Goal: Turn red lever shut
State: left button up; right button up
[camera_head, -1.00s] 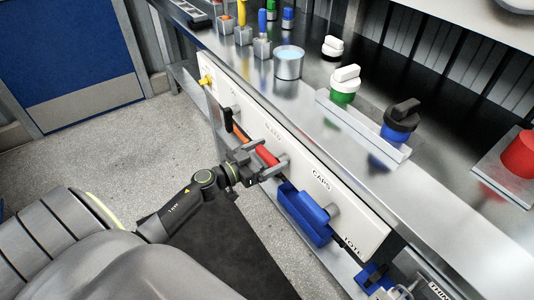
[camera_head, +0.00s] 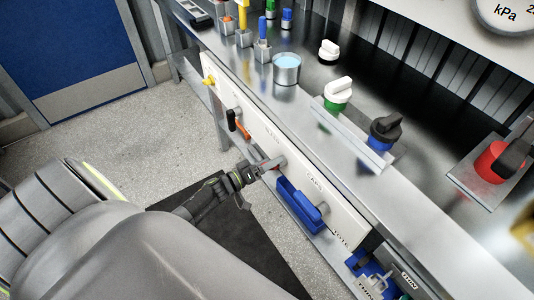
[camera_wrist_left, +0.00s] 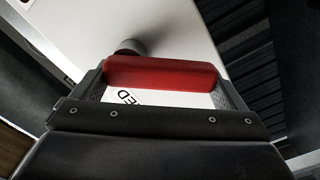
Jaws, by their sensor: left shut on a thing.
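The red lever (camera_wrist_left: 160,75) lies crosswise between the fingers of my left gripper (camera_wrist_left: 165,92) in the left wrist view, with its grey pivot behind it on the white panel. In the head view the left gripper (camera_head: 268,168) is at the panel front, shut on the lever and covering most of it. The printed label beside the lever is partly hidden in the wrist view. My right gripper is not in view.
The white panel (camera_head: 345,222) also carries a blue lever (camera_head: 300,205) close to the right, an orange lever (camera_head: 240,126) and a yellow handle (camera_head: 208,80) to the left. The metal bench (camera_head: 300,100) above holds knobs and a cup (camera_head: 286,70). Open floor lies left.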

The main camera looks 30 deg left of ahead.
pick_arm(q)
jog(key=n, duration=0.1)
jog(key=n+p, duration=0.1)
jog(key=n, duration=0.1)
jog(key=shift+s+d+f+n+p, duration=0.15)
jog(key=shift+d+f+n+p, duration=0.15)
jog(key=shift+d+n+p, duration=0.1)
jog(key=shift+s+d+f+n+p, duration=0.1)
jog(key=shift+d+n+p, duration=0.1)
jog(key=shift+n, duration=0.45)
jog(key=shift+s+d+f+n+p, duration=0.15)
jog(key=shift+n+p, duration=0.1)
jog(key=shift+n, duration=0.45)
jog(key=shift+w+d+f+n+p, duration=0.1)
jog(key=shift+n+p, duration=0.1)
jog(key=shift+n, duration=0.45)
jog(key=shift+s, duration=0.1)
jog(key=o, duration=1)
jog(key=shift+o, duration=0.2)
jog(key=v, duration=1.7)
jog(key=shift+s, duration=0.2)
jog(key=shift+a+f, duration=0.1)
jog(key=shift+f, duration=0.1)
